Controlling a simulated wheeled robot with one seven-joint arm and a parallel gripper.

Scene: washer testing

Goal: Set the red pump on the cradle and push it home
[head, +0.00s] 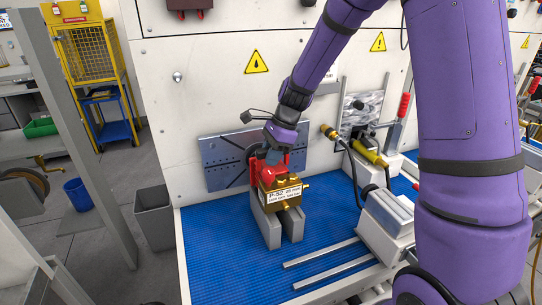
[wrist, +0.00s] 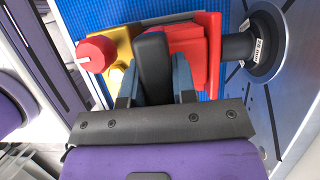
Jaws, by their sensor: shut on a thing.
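The red pump (head: 283,171) has a red body and a brass block with a white label and brass fittings. It sits at the top of the grey cradle (head: 269,232), two upright grey rails on the blue mat. My gripper (head: 273,155) reaches it from above and behind. In the wrist view my gripper (wrist: 155,75) is shut on a black handle on the pump, with the red body (wrist: 195,45) and a red knob (wrist: 96,54) beside it. A dark round coupling (wrist: 262,45) on the back plate is close to or touching the red body; I cannot tell whether they are joined.
The slotted grey plate (head: 215,165) stands behind the cradle. To the right are a hose, a brass-yellow cylinder (head: 370,152) and a grey block (head: 387,215). Two metal rails (head: 325,255) lie in front on the mat. The blue mat (head: 215,255) is clear at left.

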